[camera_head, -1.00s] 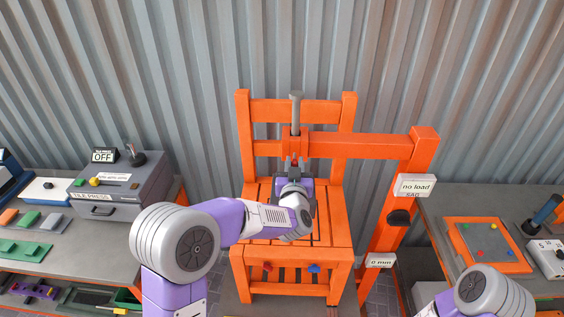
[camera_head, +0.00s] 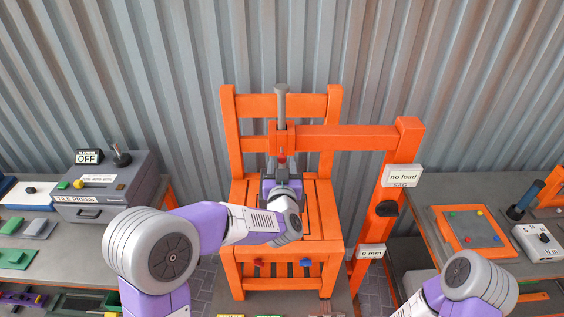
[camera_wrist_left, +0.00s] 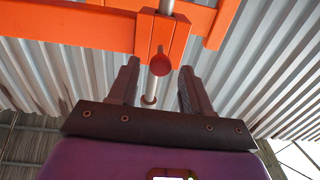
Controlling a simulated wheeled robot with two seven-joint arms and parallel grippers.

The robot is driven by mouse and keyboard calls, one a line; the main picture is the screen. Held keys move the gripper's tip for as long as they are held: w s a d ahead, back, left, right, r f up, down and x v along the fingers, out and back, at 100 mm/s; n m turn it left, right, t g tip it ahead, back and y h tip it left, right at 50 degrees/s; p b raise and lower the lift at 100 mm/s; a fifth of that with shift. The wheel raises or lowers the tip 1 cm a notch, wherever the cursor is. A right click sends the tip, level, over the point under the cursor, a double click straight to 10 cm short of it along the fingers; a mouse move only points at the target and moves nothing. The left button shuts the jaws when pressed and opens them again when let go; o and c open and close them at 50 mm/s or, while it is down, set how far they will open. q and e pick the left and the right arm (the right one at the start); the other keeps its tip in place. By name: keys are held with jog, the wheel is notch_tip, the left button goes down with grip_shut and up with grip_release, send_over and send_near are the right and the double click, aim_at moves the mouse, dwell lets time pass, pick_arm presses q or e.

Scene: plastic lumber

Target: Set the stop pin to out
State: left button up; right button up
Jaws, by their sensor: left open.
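A round red knob, which looks like the stop pin (camera_wrist_left: 160,64), sticks out of the orange collar on the beam in the left wrist view. In the head view the stop pin (camera_head: 282,155) is a small red spot at the collar (camera_head: 281,136) and is partly hidden. A grey vertical rod (camera_head: 281,104) passes through the collar. My left gripper (camera_wrist_left: 158,78) is open and empty, one finger on each side below the knob, with gaps both sides. In the head view the left gripper (camera_head: 282,164) is just below the collar. My right gripper is not in view.
An orange chair (camera_head: 328,253) stands under the orange arm (camera_head: 345,138) and its post. The post carries a "no load" sign (camera_head: 403,176) and a "0 mm" sign (camera_head: 371,251). A tile press (camera_head: 105,190) is on the left bench. A corrugated wall is behind.

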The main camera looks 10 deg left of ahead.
pick_arm(q)
jog(key=s, duration=0.2)
jog(key=s+d, duration=0.1)
jog(key=s, duration=0.2)
jog(key=shift+b, duration=0.35)
jog(key=s+f+m+g+h+b, duration=0.1)
jog(key=s+f+g+h+b, duration=0.2)
jog(key=f, duration=1.3)
jog(key=s+f+g+h+b, duration=0.1)
jog(key=s+f+g+b, duration=0.2)
jog(key=f, duration=1.4)
jog(key=s+d+f+n+g+h+b, duration=0.1)
jog(key=s+f+g+h+b, duration=0.2)
jog(key=s+f+g, duration=0.8)
jog(key=s+f+b, duration=0.1)
jog(key=s+f, duration=0.9)
jog(key=s, duration=0.1)
jog(key=shift+s+d+f+n+h+b, duration=0.2)
jog(key=shift+s+d+n+h+b, duration=0.05)
jog(key=shift+n+h+b, duration=0.1)
jog(key=shift+c, duration=0.6)
